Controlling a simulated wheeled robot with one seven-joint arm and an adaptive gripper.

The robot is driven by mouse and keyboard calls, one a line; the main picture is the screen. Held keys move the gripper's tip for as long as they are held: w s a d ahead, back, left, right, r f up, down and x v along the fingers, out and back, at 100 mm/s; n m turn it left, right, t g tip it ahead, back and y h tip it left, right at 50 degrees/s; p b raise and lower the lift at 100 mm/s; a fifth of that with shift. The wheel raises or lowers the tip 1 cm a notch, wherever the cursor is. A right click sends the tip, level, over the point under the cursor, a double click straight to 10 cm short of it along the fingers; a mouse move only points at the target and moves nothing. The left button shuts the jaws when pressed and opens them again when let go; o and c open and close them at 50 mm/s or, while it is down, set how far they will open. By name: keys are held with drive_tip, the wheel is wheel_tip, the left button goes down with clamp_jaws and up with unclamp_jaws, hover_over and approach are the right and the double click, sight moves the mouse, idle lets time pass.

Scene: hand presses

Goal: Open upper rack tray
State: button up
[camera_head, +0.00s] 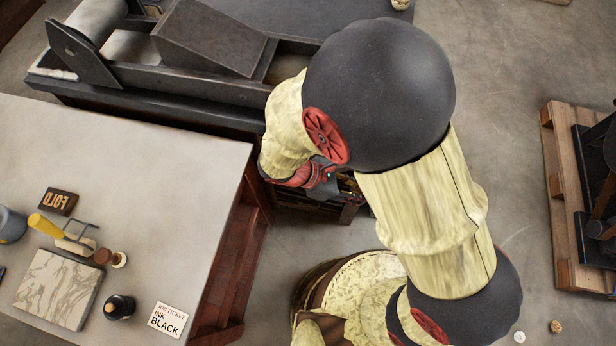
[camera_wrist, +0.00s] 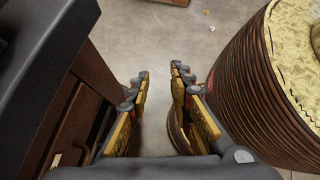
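A dark brown wooden rack with tray fronts (camera_wrist: 78,122) stands at the left of the wrist view, under a black slab. No tray visibly sticks out, and I cannot tell which front is the upper tray. In the head view, only a dark part of the rack (camera_head: 318,207) shows below the press, partly behind my arm. My gripper (camera_wrist: 160,74) is open and empty, its two fingers apart with bare floor between them. It is beside the rack, to the right of the tray fronts, with no clear contact. In the head view my arm mostly hides it.
A black press (camera_head: 190,85) stands at the upper left. A pale-topped table (camera_head: 160,190) with ink, a stone slab and small tools fills the left. A wooden pallet (camera_head: 563,220) with black equipment is at the right. My own ribbed body is close right of the gripper.

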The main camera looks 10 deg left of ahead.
drive_tip(key=w+a+f+n+t+y, duration=0.2)
drive_tip(key=a+f+n+t+y, duration=0.2)
drive_tip(key=a+f+n+t, duration=0.65)
drive_tip(key=w+a+f+n+t+y, duration=0.5)
drive_tip(key=f+n, duration=0.6)
drive_tip(key=n, duration=1.1)
drive_tip(key=shift+g+h, duration=0.5)
drive_tip(key=shift+g, duration=0.25)
drive_tip(key=shift+a+f+b+x, duration=0.15)
drive_tip(key=shift+b+x, duration=0.3)
drive_tip(key=shift+x, duration=0.8)
drive_tip(key=shift+a+f+b+x, duration=0.1)
drive_tip(key=shift+f+b+x, duration=0.25)
drive_tip(key=shift+x, duration=0.9)
drive_tip(key=shift+s+r, duration=0.1)
drive_tip(key=shift+r, duration=0.05)
clamp_jaws()
